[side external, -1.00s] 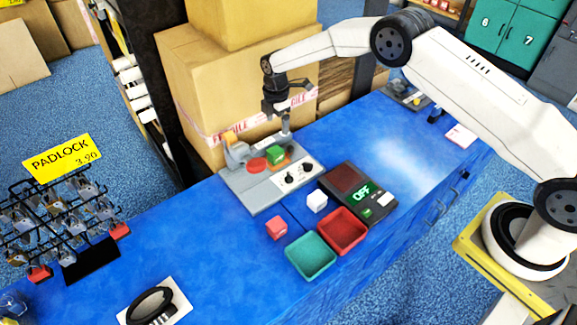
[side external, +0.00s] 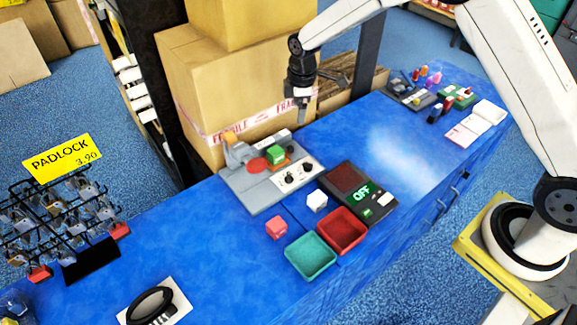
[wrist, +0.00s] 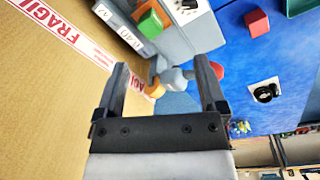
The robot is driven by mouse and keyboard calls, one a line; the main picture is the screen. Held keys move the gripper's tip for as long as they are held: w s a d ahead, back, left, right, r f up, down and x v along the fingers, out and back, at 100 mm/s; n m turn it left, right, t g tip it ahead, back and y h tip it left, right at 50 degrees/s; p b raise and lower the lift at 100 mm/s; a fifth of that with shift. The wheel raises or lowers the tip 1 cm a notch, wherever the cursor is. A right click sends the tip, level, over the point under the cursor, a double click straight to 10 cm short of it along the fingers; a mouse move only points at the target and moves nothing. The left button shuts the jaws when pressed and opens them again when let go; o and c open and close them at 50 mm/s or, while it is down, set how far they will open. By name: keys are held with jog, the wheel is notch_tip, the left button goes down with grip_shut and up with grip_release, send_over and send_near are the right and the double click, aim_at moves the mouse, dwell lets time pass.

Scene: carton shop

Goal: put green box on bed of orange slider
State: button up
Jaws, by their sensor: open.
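The green box (side external: 275,153) sits on the grey machine and appears to rest on the orange slider (side external: 283,162), whose orange shows around its edge. In the wrist view the green box (wrist: 150,24) is near the top, with a bit of orange (wrist: 140,10) beside it. My gripper (side external: 303,118) is above and to the right of the box in the side view, apart from it. In the wrist view my gripper (wrist: 161,66) has its fingers spread with nothing held between them.
The grey machine (side external: 255,200) has a red disc (side external: 258,165) and knobs. A tall carton (side external: 215,90) stands close behind it. A scale (side external: 358,192), white cube (side external: 317,200), red cube (side external: 276,227), red tray (side external: 342,232) and green tray (side external: 310,257) are in front.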

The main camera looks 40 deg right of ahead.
jog(key=s+d+r+m, duration=0.1)
jog(key=s+m, duration=0.3)
jog(key=s, duration=0.4)
jog(key=s+d+r+m+t, duration=0.1)
jog(key=s+r+m, duration=0.2)
jog(key=s, duration=0.6)
jog(key=s+d+r+m, duration=0.1)
jog(key=s+r+m, duration=0.1)
jog(key=s+m, duration=0.3)
jog(key=s, duration=0.3)
jog(key=shift+s+d+t, duration=0.15)
jog(key=shift+s+t, duration=0.2)
jog(key=shift+t, duration=0.05)
